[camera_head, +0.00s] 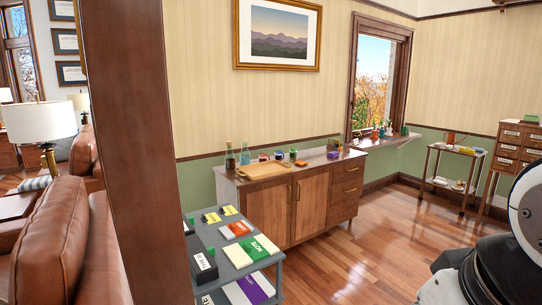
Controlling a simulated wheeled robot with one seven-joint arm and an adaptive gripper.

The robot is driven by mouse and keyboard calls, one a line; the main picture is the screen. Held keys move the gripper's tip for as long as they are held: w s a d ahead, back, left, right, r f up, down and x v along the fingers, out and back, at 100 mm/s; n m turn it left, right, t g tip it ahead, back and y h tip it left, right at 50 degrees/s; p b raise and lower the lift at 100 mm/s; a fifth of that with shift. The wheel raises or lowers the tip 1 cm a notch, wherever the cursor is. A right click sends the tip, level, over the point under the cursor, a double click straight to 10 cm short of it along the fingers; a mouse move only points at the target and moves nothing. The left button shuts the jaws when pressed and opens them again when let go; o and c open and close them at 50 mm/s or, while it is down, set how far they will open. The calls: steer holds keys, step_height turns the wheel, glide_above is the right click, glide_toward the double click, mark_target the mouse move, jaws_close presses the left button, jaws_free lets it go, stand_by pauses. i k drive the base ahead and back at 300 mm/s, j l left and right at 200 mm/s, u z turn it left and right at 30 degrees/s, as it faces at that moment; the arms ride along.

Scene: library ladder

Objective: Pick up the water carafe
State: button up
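A bluish clear glass vessel (245,156), which looks like the water carafe, stands upright near the back left of the wooden cabinet's top (275,179). A darker green bottle (230,159) stands just left of it. Both are small in the picture, so I cannot be fully sure which is the carafe. My gripper is not in view. White and black parts of my own arm show at the right edge, well away from the cabinet.
A wooden tray (264,172) lies in front of the bottles, with several small jars to their right. A thick wooden post (128,150) blocks the left. A grey cart (206,233) with books and boxes stands before the cabinet. The wood floor (370,240) is clear to the right.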

mark_target(245, 154)
steer(key=i+l+z, duration=0.2)
steer(key=i+z, duration=0.65)
steer(key=i+l+z, duration=0.15)
steer(key=i+z, duration=0.15)
steer(key=i, duration=0.6)
steer(key=i+z, duration=0.3)
steer(key=i, duration=0.55)
steer(key=i+j+u, duration=0.1)
steer(key=i+u, duration=0.75)
steer(key=i+l+u, duration=0.15)
steer(key=i+u, duration=0.15)
steer(key=u, duration=0.15)
steer(key=i+j+u, duration=0.3)
steer(key=i+u, duration=0.65)
steer(key=i+j+z, duration=0.1)
steer(key=i+j, duration=0.25)
steer(key=i+j+z, duration=0.1)
steer(key=i+j, duration=0.2)
steer(key=j, duration=0.15)
steer(key=i+j+z, duration=0.15)
steer(key=i+j, duration=0.2)
steer(key=j, duration=0.1)
